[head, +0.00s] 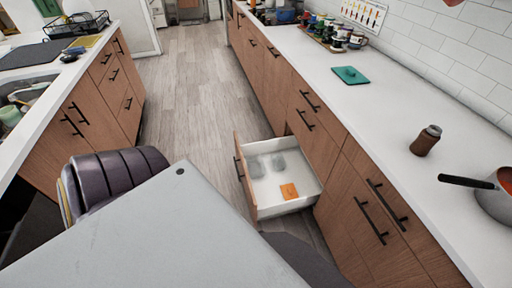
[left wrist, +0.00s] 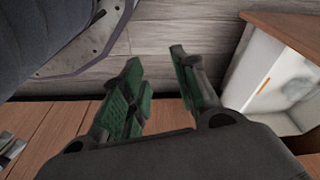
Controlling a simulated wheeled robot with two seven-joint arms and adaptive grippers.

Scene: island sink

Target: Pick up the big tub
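Two clear, greyish containers lie in the open drawer (head: 297,204). The left container (head: 255,168) and the right container (head: 279,161) are side by side near its back left; I cannot tell surely which is the big tub. In the left wrist view, the drawer's white inside (left wrist: 262,60) is at the right, with a blurred clear shape (left wrist: 298,90) in it. My left gripper (left wrist: 155,58) has green-padded fingers spread apart, with only floor between them. It is beside the drawer, outside it. Neither gripper shows in the head view.
The right counter (head: 375,110) holds a green board (head: 350,75), a brown jar (head: 426,140), a pan (head: 494,192) and several jars at the back. The wooden floor (head: 190,95) between the counters is clear.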

